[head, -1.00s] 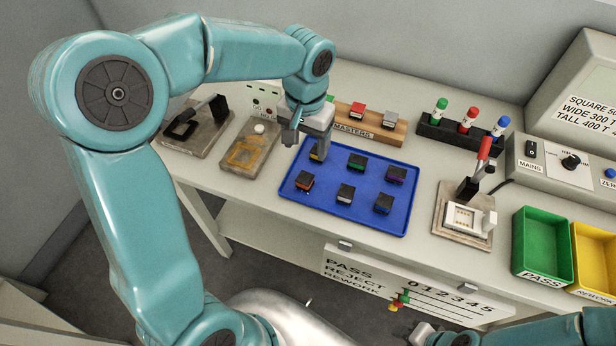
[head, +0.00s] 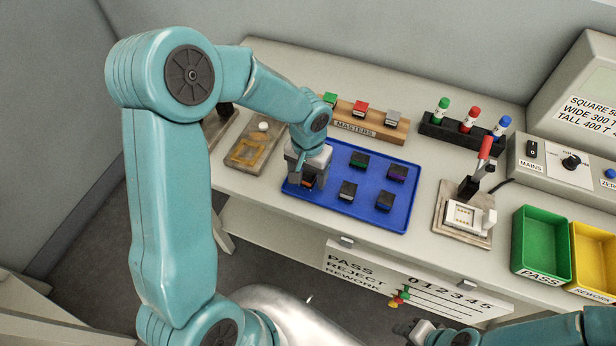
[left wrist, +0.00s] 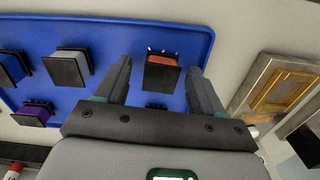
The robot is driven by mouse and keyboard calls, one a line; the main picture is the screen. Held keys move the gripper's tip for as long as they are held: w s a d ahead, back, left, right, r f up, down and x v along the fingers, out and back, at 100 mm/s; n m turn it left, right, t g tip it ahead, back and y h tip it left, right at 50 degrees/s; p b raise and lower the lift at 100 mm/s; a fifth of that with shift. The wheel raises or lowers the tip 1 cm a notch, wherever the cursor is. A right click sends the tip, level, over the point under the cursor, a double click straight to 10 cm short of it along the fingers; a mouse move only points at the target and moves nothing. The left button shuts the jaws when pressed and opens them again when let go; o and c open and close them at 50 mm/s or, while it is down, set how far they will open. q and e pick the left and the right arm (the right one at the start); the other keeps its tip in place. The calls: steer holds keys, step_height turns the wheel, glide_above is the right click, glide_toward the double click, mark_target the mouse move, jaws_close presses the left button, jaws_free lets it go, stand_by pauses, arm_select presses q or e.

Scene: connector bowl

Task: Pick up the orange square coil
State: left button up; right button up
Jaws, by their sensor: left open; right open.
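The orange square coil (left wrist: 161,60) with its black square face lies on the blue tray (left wrist: 206,22). In the left wrist view it sits between the two spread fingers of my left gripper (left wrist: 162,76), with space on both sides. In the head view my left gripper (head: 308,182) is over the tray's left front corner and hides most of this coil; only a little orange shows under it. My left gripper is open and empty. My right gripper (head: 404,328) is low at the bottom edge, in front of the bench, open and small in view.
Several other coils stand on the tray (head: 345,214), including a green one (head: 358,162) and a purple one (head: 397,173). The masters rack (head: 372,122) is behind. A lever fixture (head: 462,232) and green bin (head: 540,247) stand to the right.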

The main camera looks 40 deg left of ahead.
arm_select(q)
steer(key=c, duration=1.1)
steer(key=shift+c, duration=0.2)
